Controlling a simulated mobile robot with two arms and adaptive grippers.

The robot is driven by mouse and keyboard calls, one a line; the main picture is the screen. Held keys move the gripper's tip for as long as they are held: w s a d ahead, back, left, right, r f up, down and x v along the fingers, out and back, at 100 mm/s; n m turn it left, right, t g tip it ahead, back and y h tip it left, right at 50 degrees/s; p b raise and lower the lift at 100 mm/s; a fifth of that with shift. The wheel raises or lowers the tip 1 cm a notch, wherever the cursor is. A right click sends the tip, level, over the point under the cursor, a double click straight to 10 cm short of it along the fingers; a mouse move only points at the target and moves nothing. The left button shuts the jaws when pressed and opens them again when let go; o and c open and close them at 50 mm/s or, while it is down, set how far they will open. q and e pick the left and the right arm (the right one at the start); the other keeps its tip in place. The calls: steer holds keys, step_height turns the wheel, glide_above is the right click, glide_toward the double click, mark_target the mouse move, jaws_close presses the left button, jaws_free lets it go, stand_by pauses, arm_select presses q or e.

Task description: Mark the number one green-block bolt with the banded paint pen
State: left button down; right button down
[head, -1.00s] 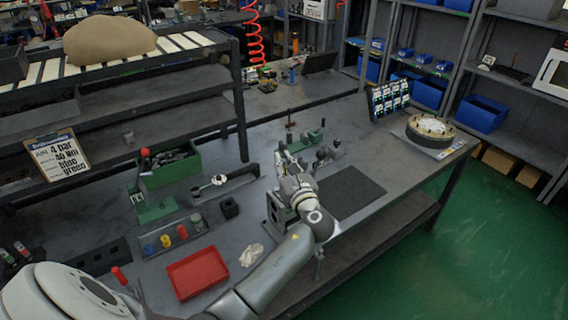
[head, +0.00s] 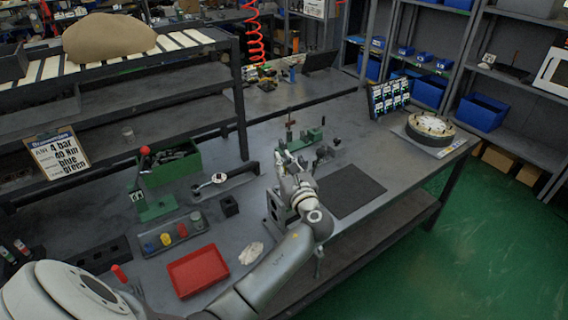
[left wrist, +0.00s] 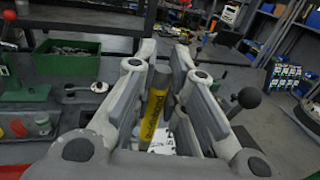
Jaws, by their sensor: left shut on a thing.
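My left gripper (head: 284,155) is over the workbench, beside the green block (head: 309,138). In the left wrist view its two fingers (left wrist: 160,85) are closed around a slim yellow paint pen (left wrist: 155,110) with dark markings. The pen stands roughly upright between them. The pen is too small to make out in the head view. The green block is partly behind the gripper, and its bolts and any number on them are too small to tell. My right gripper is not in view.
A black ball-knob lever (left wrist: 245,99) stands right of the fingers. A green bin (head: 175,165), a red tray (head: 198,271) and a white rag (head: 251,253) are on the bench's left part. A dark mat (head: 350,191) lies clear on the right.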

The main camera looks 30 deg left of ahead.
arm_select(q)
steer(key=shift+r+p, duration=1.65)
steer(key=shift+p, duration=0.05)
steer(key=shift+r+p, duration=0.45)
steer(key=shift+r, duration=0.45)
